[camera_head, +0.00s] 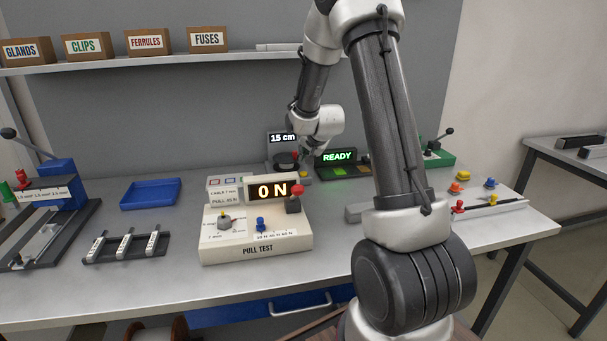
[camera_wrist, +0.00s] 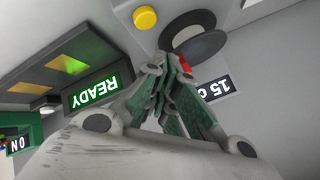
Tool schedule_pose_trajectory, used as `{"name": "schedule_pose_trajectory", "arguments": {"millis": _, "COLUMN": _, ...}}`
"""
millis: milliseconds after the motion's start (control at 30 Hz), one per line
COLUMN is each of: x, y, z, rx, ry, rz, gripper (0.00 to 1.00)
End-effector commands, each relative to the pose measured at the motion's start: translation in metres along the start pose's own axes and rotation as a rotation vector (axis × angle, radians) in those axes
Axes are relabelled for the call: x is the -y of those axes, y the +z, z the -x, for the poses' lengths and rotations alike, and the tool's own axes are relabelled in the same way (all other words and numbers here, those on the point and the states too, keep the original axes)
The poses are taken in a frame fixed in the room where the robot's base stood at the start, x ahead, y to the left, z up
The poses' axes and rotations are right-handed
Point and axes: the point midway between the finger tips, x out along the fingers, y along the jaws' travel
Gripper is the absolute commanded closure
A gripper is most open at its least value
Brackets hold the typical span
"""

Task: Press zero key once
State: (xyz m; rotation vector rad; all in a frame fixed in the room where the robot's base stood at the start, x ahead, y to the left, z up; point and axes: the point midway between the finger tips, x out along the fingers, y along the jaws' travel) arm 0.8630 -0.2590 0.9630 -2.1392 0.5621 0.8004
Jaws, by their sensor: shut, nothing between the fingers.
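A dark display reading "15 cm" (camera_head: 283,138) stands at the back of the bench, and it shows upside down in the wrist view (camera_wrist: 216,88). By it are a dark round disc (camera_wrist: 197,40), a yellow button (camera_wrist: 145,17) and a red part (camera_wrist: 185,65) partly hidden by my fingers. The yellow button also shows in the head view (camera_head: 304,174). No zero label is readable, so I cannot tell which is the zero key. My gripper (camera_wrist: 178,66) is shut and empty, close to the red part; contact cannot be told.
A "READY" display (camera_head: 338,156) with lit panels stands to the right. The pull-test box (camera_head: 256,248) reading "0 N" is in front. A blue tray (camera_head: 151,192) and a cable rack (camera_head: 124,246) lie left.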

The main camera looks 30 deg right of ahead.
Motion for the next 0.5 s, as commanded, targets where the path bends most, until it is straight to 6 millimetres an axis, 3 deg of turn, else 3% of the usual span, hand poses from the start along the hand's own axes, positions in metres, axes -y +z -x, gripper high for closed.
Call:
{"name": "schedule_pose_trajectory", "arguments": {"millis": 200, "x": -0.01, "y": 0.01, "z": -0.014, "rx": 0.001, "ry": 0.001, "rz": 0.0, "gripper": 1.0}}
{"name": "schedule_pose_trajectory", "arguments": {"millis": 500, "x": -0.013, "y": 0.013, "z": -0.018, "rx": 0.0, "ry": 0.0, "rz": 0.0, "gripper": 1.0}}
